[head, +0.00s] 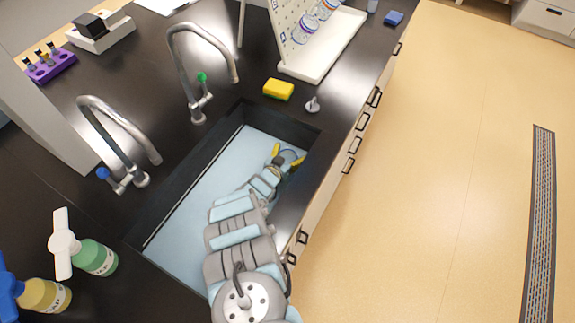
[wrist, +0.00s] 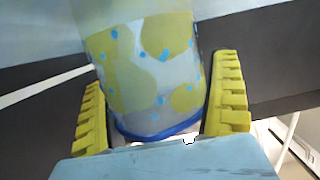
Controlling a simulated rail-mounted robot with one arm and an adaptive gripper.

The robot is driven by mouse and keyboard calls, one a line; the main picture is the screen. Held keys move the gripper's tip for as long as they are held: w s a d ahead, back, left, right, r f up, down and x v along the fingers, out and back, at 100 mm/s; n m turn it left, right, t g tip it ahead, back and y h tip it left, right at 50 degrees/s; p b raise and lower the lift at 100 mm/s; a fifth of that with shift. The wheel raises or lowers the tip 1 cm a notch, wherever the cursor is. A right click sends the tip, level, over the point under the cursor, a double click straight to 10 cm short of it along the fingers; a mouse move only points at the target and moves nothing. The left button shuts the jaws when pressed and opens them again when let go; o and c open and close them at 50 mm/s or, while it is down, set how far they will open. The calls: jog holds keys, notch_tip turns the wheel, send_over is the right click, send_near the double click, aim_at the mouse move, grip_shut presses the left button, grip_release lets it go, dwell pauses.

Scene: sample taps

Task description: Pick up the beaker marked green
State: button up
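A clear beaker (wrist: 152,75) with yellow-green patches, small blue dots and a blue edge fills the middle of the wrist view. It leans slightly and its upper part runs out of the frame. My gripper (wrist: 158,100) has its yellow fingers on either side of it, very close to its walls; I cannot tell if both touch. In the head view my gripper (head: 287,156) is low in the right part of the sink, with a small clear shape (head: 290,155) between the fingers. No clear green mark can be read there.
The sink (head: 190,215) has dark walls around my arm. Two taps stand behind it, one with a green knob (head: 202,77), one blue (head: 102,173). A yellow sponge (head: 278,89) and a white drying rack (head: 327,52) with clear vessels lie beyond. Soap bottles (head: 95,257) stand front left.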

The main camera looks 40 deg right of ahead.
jog(key=c, duration=1.3)
jog(key=shift+r, duration=0.2)
jog(key=shift+r+p, duration=3.6)
jog(key=shift+r, duration=5.05)
